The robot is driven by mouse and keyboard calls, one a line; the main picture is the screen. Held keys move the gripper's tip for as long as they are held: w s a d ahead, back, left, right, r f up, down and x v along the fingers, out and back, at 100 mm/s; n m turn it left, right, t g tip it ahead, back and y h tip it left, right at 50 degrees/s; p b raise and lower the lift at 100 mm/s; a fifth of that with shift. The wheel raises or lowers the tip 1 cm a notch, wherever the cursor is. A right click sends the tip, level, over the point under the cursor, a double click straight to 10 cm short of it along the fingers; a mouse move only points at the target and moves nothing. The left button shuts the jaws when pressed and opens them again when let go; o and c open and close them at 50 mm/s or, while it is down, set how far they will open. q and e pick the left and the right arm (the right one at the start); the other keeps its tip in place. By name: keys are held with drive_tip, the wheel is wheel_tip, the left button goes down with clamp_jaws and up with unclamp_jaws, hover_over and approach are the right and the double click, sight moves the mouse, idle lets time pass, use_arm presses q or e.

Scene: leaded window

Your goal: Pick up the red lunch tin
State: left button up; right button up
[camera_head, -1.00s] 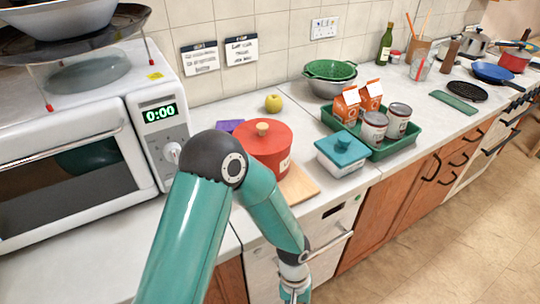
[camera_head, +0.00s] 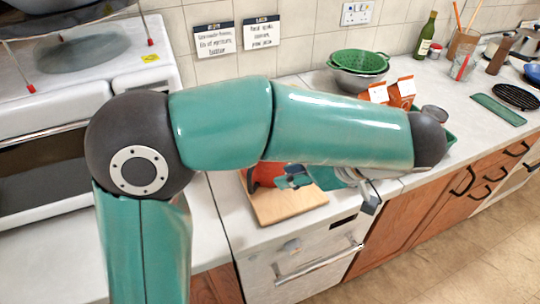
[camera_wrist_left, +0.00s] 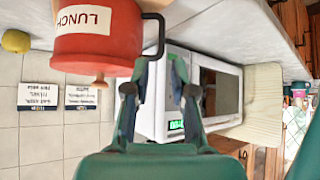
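The red lunch tin (camera_head: 262,176) sits on a wooden board in the head view, mostly hidden behind my left arm. In the left wrist view the tin (camera_wrist_left: 95,35) appears upside down, with a white "LUNCH" label, a dark side handle (camera_wrist_left: 158,35) and a wooden lid knob. My left gripper (camera_head: 284,182) is beside the tin, on its right in the head view. In the left wrist view its two fingers (camera_wrist_left: 165,60) are apart, with their tips close to the handle. I cannot tell if they touch it. My right gripper is not in view.
The wooden board (camera_head: 285,204) lies near the counter's front edge. A white microwave (camera_head: 45,130) stands to the left. A green colander (camera_head: 358,62) and cartons (camera_head: 400,90) stand behind my arm. A yellow apple (camera_wrist_left: 16,41) is near the tin.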

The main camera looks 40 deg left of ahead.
sight(250, 189)
use_arm(q)
drive_tip(key=x, duration=0.8)
drive_tip(key=shift+s+a, duration=0.1)
drive_tip(key=shift+p+x, duration=0.75)
drive_tip(key=shift+x, duration=1.85)
drive_tip(key=shift+s+r, duration=0.1)
clamp_jaws()
drive_tip(key=shift+a, duration=0.1)
